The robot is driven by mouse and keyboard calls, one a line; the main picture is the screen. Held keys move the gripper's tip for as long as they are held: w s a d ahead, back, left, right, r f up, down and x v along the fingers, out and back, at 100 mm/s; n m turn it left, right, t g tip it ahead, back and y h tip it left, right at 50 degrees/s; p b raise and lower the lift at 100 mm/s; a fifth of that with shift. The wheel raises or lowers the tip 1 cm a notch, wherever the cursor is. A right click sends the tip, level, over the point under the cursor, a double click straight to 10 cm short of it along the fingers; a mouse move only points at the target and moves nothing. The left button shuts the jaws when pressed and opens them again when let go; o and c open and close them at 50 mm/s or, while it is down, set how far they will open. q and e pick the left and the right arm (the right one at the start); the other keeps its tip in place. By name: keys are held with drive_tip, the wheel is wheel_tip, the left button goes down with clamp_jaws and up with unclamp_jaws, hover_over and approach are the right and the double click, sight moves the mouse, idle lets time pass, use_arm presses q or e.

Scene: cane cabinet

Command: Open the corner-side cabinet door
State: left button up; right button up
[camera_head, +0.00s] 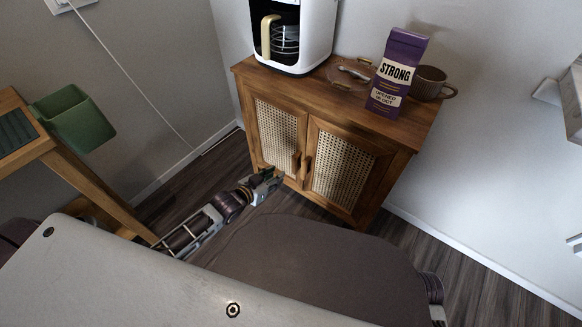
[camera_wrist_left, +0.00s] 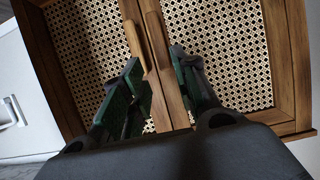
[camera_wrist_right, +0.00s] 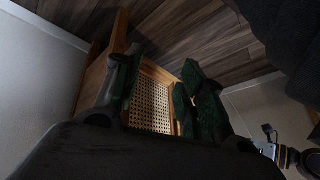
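The wooden cabinet (camera_head: 345,118) has two cane-panelled doors, which both look shut. The corner-side door (camera_head: 277,128) is the left one, nearer the room corner; the other door (camera_head: 340,170) is on the right. Wooden handles (camera_head: 296,163) sit close together at the middle seam. My left gripper (camera_head: 272,181) is low in front of the doors. In the left wrist view its fingers (camera_wrist_left: 160,92) are apart, with the handle area (camera_wrist_left: 132,38) between them; contact cannot be told. My right gripper (camera_wrist_right: 160,92) is open and empty, with cane panel (camera_wrist_right: 150,108) visible beyond its fingers.
A coffee machine (camera_head: 292,35), a purple bag (camera_head: 397,72) and a brown mug (camera_head: 430,83) stand on the cabinet top. A wooden table (camera_head: 95,190) with a green bin (camera_head: 75,118) is at the left. Dark floor (camera_head: 405,240) is free right of the cabinet's front.

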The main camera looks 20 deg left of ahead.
sight(293, 164)
use_arm(q)
drive_tip(key=b+x, duration=0.3)
drive_tip(key=x, duration=0.5)
drive_tip(key=shift+w+f, duration=0.1)
drive_tip(key=shift+b+x, duration=0.6)
drive_tip(key=shift+x, duration=0.35)
drive_tip(key=shift+w+d+f, duration=0.15)
drive_tip(key=shift+w, duration=0.3)
use_arm(e)
wheel_tip(293, 164, down, 9)
drive_tip(key=a+t+y, duration=0.1)
drive_tip(key=shift+a+r+m, duration=0.15)
drive_tip(key=shift+a+m, duration=0.2)
drive_tip(key=shift+m, duration=0.05)
drive_tip(key=shift+r, duration=0.1)
use_arm(q)
drive_tip(key=shift+d, duration=0.1)
clamp_jaws()
use_arm(e)
drive_tip(key=shift+w, duration=0.2)
